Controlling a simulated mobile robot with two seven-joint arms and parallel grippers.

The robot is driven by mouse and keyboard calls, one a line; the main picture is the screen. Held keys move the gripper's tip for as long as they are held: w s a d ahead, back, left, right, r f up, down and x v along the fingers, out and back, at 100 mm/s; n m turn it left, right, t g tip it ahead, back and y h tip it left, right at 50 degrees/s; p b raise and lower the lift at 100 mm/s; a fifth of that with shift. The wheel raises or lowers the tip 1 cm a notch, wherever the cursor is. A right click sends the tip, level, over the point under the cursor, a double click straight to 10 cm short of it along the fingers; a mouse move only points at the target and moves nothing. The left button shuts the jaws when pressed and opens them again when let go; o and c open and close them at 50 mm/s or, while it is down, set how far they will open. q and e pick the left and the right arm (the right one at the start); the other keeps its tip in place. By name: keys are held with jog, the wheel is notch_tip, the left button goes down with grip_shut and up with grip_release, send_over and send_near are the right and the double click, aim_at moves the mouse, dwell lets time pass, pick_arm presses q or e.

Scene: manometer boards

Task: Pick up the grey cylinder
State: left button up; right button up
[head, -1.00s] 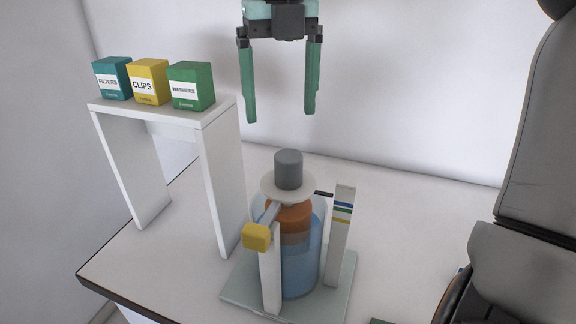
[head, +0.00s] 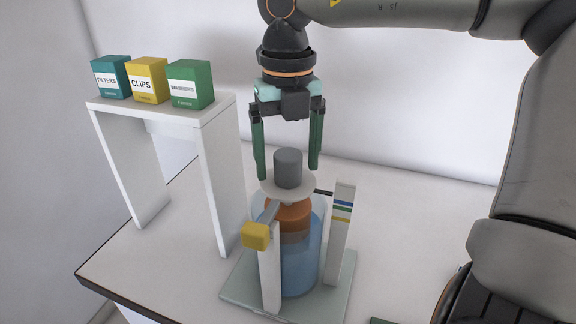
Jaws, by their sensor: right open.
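The grey cylinder (head: 288,167) stands upright on a round white plate (head: 275,190) at the top of the manometer board's apparatus. Below the plate are an orange-brown piece (head: 291,212) and a clear vessel with blue liquid (head: 300,262). My right gripper (head: 288,174) is open, pointing down, with its green fingers on the left and right of the cylinder. The fingertips are near the height of the cylinder, and a gap shows on each side. I cannot tell whether the fingers are level with it in depth. My left gripper is not in view.
A yellow block (head: 256,236) sits on an arm at the front left of the apparatus. A white post with coloured bands (head: 341,232) stands at the right. A white shelf (head: 213,113) at the left carries three boxes. The table behind and right is clear.

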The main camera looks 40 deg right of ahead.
grip_shut()
dwell(0.6)
jog(key=shift+r, duration=0.1)
